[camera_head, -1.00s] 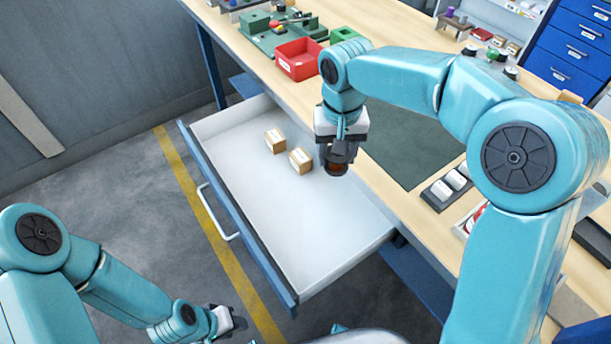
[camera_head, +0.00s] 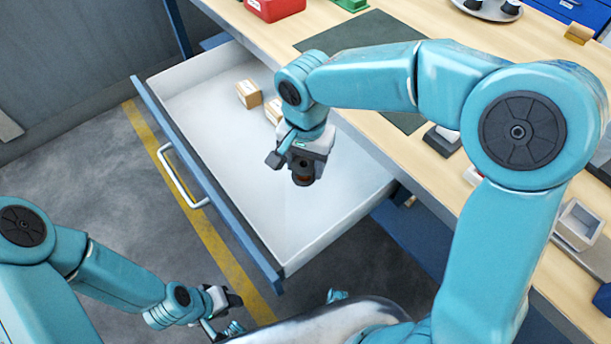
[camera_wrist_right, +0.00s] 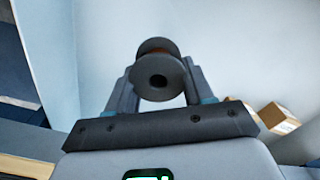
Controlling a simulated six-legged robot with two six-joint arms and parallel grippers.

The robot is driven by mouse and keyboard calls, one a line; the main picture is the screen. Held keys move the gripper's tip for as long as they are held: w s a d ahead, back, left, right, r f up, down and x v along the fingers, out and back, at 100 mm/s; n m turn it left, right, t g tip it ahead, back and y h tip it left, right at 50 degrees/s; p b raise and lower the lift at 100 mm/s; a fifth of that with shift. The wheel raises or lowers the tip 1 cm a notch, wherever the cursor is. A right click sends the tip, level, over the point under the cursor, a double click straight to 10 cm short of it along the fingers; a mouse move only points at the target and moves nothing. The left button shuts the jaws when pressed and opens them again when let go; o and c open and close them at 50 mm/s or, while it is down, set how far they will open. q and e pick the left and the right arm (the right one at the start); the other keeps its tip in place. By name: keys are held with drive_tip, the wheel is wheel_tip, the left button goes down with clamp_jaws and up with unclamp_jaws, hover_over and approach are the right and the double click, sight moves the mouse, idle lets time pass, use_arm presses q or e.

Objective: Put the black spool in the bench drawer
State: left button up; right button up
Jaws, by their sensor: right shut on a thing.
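My right gripper (camera_head: 304,176) is shut on the black spool (camera_head: 303,181) and holds it over the open bench drawer (camera_head: 269,217). In the right wrist view the spool (camera_wrist_right: 159,76) sits between the two fingers, its dark round flange with a centre hole facing the camera and a bit of brown showing behind it. White drawer surface shows behind the spool. The drawer is pulled out, with a blue front and a pale handle. My left gripper (camera_head: 226,302) is low at the bottom left, outside the drawer; its fingers are too small to read.
Two small cardboard boxes (camera_head: 249,94) lie in the drawer's far part; the second is partly hidden by my right arm. The drawer's near part is bare. The wooden bench top (camera_head: 395,143) holds a dark mat, a red bin (camera_head: 275,8) and a grey tray (camera_head: 579,222).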

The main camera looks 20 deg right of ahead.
sight(306, 177)
wheel_tip(306, 177, down, 5)
drive_tip(key=shift+d+r+b, duration=0.1)
drive_tip(key=shift+r+b, duration=0.05)
drive_tip(key=shift+b, duration=0.25)
drive_tip(key=shift+w+f, duration=0.1)
drive_tip(key=shift+f, duration=0.35)
drive_tip(key=shift+r, duration=0.1)
drive_tip(key=o, duration=1)
drive_tip(key=shift+o, duration=0.2)
